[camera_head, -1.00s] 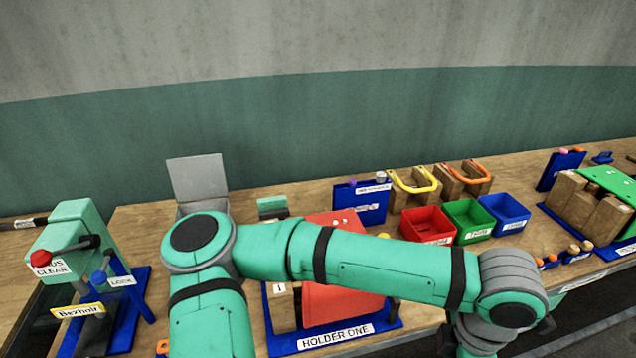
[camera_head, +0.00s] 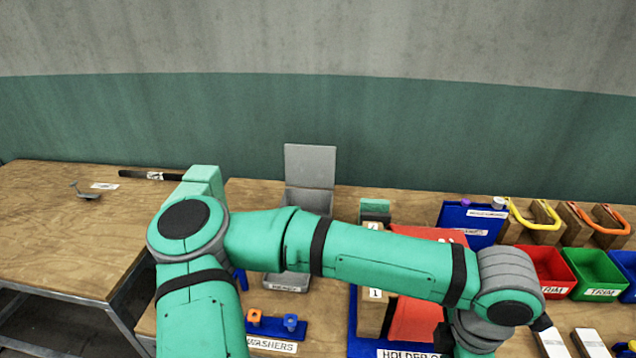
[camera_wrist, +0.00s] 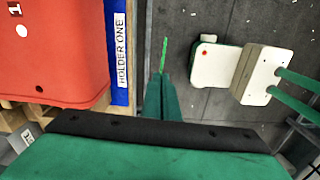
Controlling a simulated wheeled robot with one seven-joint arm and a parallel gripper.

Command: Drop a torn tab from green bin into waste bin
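A thin bright-green strip (camera_wrist: 163,55), which looks like a torn tab, sticks out from the fingertips of my gripper (camera_wrist: 160,78) in the wrist view. The fingers look closed on it, beside the HOLDER ONE base and over the dark floor. In the head view the gripper is mostly hidden below my wrist at the bottom right. The green bin (camera_head: 597,272) is at the right edge, between a red and a blue bin; its inside is hard to make out. A grey box with a raised lid (camera_head: 310,168) stands behind my arm; I cannot read a waste label on it.
The red block (camera_wrist: 60,60) on the blue HOLDER ONE base (camera_wrist: 121,50) is close beside my gripper. A WASHERS rack (camera_head: 270,328) and a grey labelled tray (camera_head: 290,283) lie near my forearm. The left table (camera_head: 60,220) is mostly bare.

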